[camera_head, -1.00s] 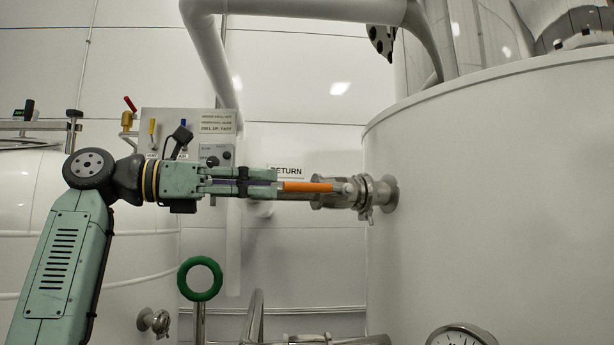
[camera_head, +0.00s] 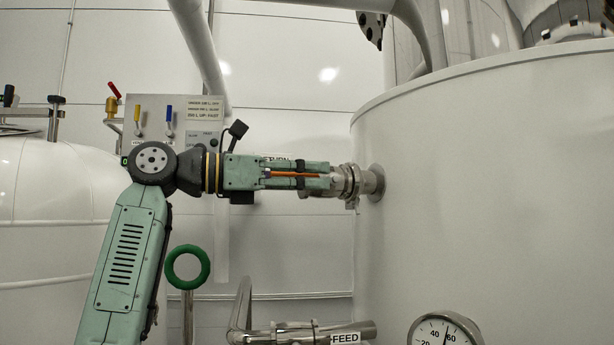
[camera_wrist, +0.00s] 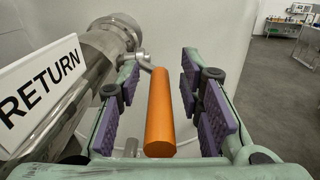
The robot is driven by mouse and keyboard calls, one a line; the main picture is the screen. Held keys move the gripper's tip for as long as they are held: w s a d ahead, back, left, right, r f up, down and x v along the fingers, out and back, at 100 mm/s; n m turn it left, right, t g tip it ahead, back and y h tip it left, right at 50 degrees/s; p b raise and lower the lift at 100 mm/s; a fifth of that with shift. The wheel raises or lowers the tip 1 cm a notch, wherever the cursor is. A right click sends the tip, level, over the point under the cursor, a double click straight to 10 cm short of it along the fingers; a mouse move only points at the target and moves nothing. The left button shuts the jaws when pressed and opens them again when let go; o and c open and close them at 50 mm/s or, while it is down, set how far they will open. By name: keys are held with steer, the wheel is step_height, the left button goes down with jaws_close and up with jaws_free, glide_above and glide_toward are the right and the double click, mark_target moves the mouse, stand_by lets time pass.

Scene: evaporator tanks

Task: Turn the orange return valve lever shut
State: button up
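The orange return valve lever (camera_wrist: 160,115) lies between the two purple-padded fingers of my gripper (camera_wrist: 163,90) in the wrist view. Gaps show on both sides of it, so the fingers are open around it without visible contact. In the head view the lever (camera_head: 300,175) shows as a thin orange strip between the fingers of my gripper (camera_head: 325,175). The lever points back along the pipe, away from the valve's steel fitting (camera_head: 350,182) on the tank side. Most of the valve body is hidden behind my gripper in the head view.
A RETURN sign (camera_wrist: 42,88) hangs on the pipe close to the left finger. The large white tank (camera_head: 480,200) stands at right. A green ring handle (camera_head: 188,267), a FEED pipe (camera_head: 345,338) and a gauge (camera_head: 445,332) are below. A control panel (camera_head: 175,120) is behind.

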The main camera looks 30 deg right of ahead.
steer(key=shift+c, duration=0.5)
jaws_close()
